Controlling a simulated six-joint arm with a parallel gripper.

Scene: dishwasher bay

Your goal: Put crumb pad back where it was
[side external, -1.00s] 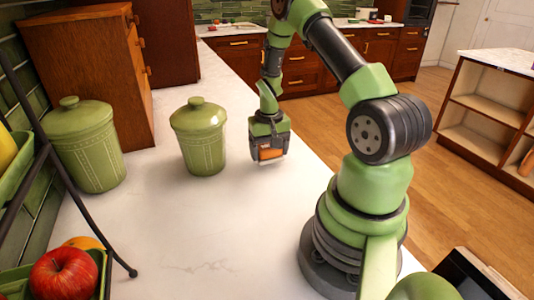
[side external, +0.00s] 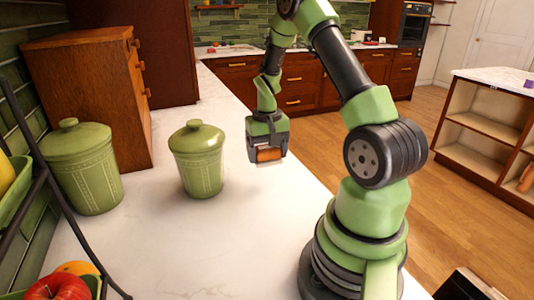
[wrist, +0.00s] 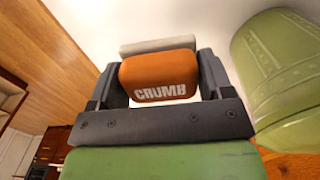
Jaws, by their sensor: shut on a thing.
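The crumb pad (side external: 268,155) is a small orange block with a pale layer on its far side. The wrist view shows white "CRUMB" lettering on the orange face of the pad (wrist: 165,75). My gripper (side external: 267,157) is shut on the pad, with one dark finger on each side of it. In the side view it holds the pad to the right of the smaller green canister, apart from it and seemingly above the white counter. The pad's pale face is mostly hidden.
A lidded green canister (side external: 197,160) stands on the counter (side external: 225,240), and it also shows at the right of the wrist view (wrist: 280,75). A larger canister (side external: 85,170) stands by a wooden cabinet (side external: 90,90). The front counter is clear. A fruit rack is at lower left.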

